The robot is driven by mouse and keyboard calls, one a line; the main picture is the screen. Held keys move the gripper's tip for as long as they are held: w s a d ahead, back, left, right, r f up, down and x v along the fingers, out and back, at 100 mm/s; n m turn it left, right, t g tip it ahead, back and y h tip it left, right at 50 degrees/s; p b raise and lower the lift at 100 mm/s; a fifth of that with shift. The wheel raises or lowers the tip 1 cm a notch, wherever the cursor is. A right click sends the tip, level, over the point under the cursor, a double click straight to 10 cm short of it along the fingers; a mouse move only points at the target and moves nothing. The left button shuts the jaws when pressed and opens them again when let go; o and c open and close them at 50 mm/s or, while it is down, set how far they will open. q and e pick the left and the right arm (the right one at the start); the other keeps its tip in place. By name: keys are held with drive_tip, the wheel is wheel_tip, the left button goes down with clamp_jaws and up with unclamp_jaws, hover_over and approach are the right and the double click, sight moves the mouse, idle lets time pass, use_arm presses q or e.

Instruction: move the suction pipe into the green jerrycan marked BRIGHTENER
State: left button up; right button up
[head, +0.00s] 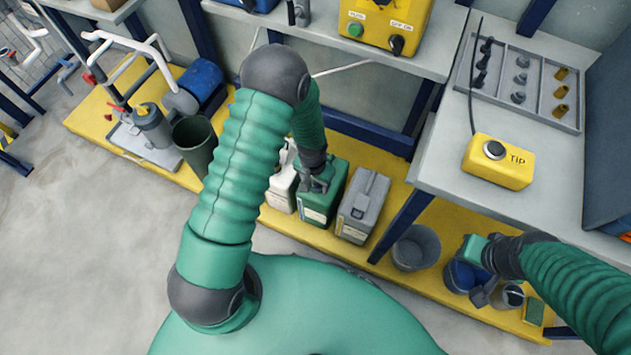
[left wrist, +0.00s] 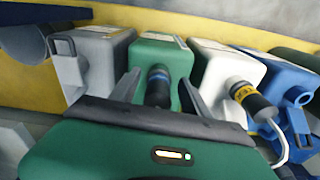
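The green jerrycan (head: 322,200) stands between a grey and a white one on the yellow low shelf; its label is too small to read. In the left wrist view the green jerrycan (left wrist: 163,52) has a dark, blue-banded fitting (left wrist: 158,86) on top. My left gripper (head: 315,183) is over this can; its fingers stand apart either side of the fitting, with gaps showing. The suction pipe (left wrist: 251,99), with a yellow-and-black collar and pale bent tube, sits at the white jerrycan (left wrist: 222,64). My right gripper (head: 482,280) is low at the right, its fingers unclear.
The grey jerrycan (head: 363,205) is right of the green one. A blue jerrycan (left wrist: 284,88) is beyond the white one in the left wrist view. A grey bucket (head: 415,248) is near the bench leg. A yellow TIP box (head: 498,163) sits on the bench.

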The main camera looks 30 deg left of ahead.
use_arm(q)
wheel_tip(320, 180, up, 17)
drive_tip(key=s+p, duration=0.1)
drive_tip(key=p, duration=0.6)
drive_tip(key=shift+f, duration=0.15)
drive_tip(key=shift+s, duration=0.1)
